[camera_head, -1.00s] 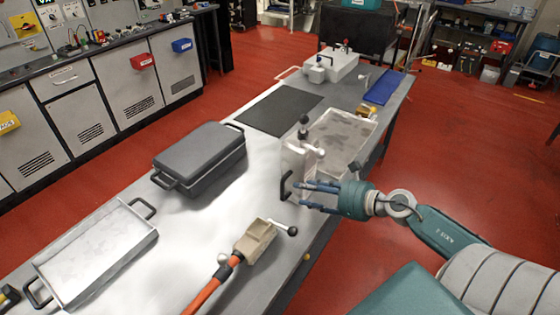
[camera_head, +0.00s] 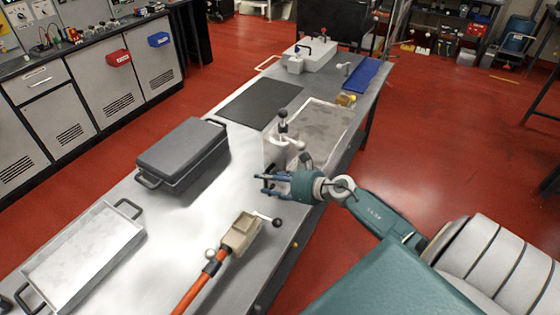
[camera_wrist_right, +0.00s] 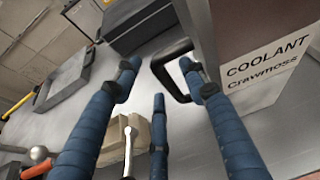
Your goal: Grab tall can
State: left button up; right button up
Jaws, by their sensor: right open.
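A tall white can (camera_head: 278,151) stands upright on the workbench, with a dark knob on top. In the right wrist view the can (camera_wrist_right: 238,48) fills the upper right, with the label "COOLANT Crawmoss". Its black loop handle (camera_wrist_right: 158,65) sticks out from its side. My right gripper (camera_head: 270,184) is open in front of the can at handle height. In the wrist view the right gripper (camera_wrist_right: 160,78) has its blue fingers spread around the handle. One fingertip overlaps the loop; I cannot tell whether it touches. My left gripper is not in view.
The workbench also holds a dark lidded case (camera_head: 182,150), a metal tray (camera_head: 82,255), a beige tool with an orange hose (camera_head: 240,233), a shallow bin (camera_head: 340,111) behind the can, and a black mat (camera_head: 258,103). Bare bench lies left of the can.

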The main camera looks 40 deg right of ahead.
jog(key=shift+s, duration=0.1)
jog(key=shift+c, duration=0.3)
grip_shut()
jog(key=shift+d+r, duration=0.1)
jog(key=shift+r, duration=0.1)
jog(key=shift+r, duration=0.1)
